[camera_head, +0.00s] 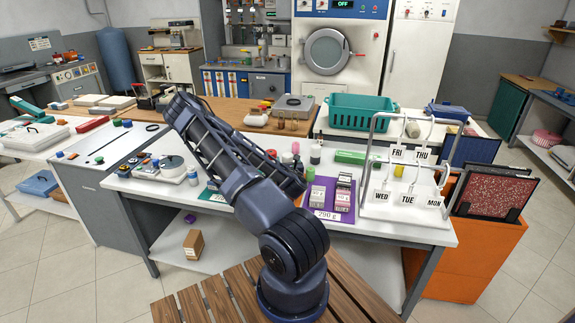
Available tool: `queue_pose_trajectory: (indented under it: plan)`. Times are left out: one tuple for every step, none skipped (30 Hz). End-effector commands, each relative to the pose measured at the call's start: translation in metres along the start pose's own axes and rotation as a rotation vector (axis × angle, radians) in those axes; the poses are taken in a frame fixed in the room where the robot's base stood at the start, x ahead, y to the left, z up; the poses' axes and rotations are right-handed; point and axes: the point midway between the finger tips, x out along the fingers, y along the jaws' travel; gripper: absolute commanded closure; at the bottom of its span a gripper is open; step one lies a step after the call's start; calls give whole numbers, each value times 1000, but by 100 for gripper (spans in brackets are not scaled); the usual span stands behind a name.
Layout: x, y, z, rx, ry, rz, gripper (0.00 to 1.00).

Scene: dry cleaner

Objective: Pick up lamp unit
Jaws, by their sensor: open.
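I cannot tell for certain which thing is the lamp unit. A low grey-white device with a round top (172,166) stands on the white worktable, left of my arm; it may or may not be the lamp unit. My dark blue arm rises from the wooden slatted surface at the bottom centre. It leans up and left over the worktable and folds back toward the centre. My gripper's fingers cannot be made out, and nothing is seen held. The arm hides part of the table behind it.
A purple mat (331,216) with small boxes lies right of my arm. A metal rack with day tags (408,200) stands at the table's right end. A teal basket (362,113) stands behind. An orange cabinet (462,250) is at right. Several small bottles stand near the arm.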

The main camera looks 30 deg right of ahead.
Motion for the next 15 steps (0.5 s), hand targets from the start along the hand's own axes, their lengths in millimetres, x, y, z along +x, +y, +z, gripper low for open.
queue_pose_trajectory:
  plan:
    - [8,0,2,2,-3,0,27]
    - [12,0,1,2,-2,0,27]
    - [17,0,1,2,-2,0,27]
    - [20,0,1,2,-2,0,27]
    - [22,0,1,2,-2,0,27]
    - [25,0,1,1,-1,0,27]
    - [26,0,0,1,-1,0,27]
    - [28,0,0,0,0,0,27]
    - [28,0,0,0,0,0,27]
    - [29,0,0,0,0,0,27]
    - [29,0,0,0,0,0,27]
    - [29,0,0,0,0,0,27]
    - [29,0,0,0,0,0,27]
    - [29,0,0,0,0,0,27]
    - [28,0,0,0,0,0,27]
